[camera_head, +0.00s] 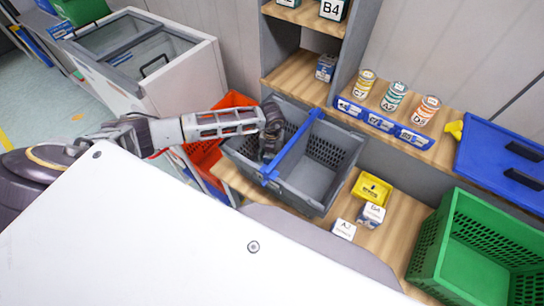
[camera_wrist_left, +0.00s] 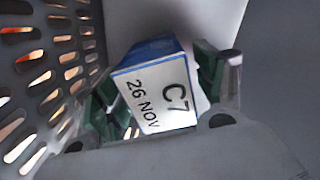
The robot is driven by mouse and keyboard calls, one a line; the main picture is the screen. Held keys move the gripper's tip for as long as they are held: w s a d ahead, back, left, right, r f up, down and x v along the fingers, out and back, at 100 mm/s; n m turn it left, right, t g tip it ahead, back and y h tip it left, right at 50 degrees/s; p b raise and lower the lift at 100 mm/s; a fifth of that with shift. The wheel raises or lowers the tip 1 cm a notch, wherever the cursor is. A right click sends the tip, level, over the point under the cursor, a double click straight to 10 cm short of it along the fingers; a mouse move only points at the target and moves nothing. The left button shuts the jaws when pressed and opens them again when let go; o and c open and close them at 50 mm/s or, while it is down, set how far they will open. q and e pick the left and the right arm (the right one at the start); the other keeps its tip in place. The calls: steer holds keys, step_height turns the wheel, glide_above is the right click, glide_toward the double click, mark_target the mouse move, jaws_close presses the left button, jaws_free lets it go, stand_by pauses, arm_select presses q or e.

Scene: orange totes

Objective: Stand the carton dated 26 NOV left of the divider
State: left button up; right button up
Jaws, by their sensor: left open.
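The carton marked C7 and 26 NOV (camera_wrist_left: 155,90) shows in the left wrist view, with a white label face toward the camera and a blue side. It is between the green-padded fingers of my left gripper (camera_wrist_left: 162,97), which is open. In the head view my left gripper (camera_head: 268,148) reaches down into the grey crate (camera_head: 322,205), left of the blue divider (camera_head: 292,146). The carton is hidden or too small to make out there. It looks turned in the wrist view; whether it stands fully upright I cannot tell. My right gripper is out of view.
The crate's right compartment is empty. Small white-topped cartons (camera_head: 343,229) and a yellow bin (camera_head: 372,188) sit on the bench to its right. A green crate (camera_head: 470,240) is at the far right. Cans (camera_head: 395,96) stand on the shelf behind. Orange totes (camera_head: 205,150) are at left.

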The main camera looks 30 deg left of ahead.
arm_select(q)
step_height(320, 180, up, 11)
steer(key=shift+f+b, duration=0.1)
steer(key=shift+b, duration=0.7)
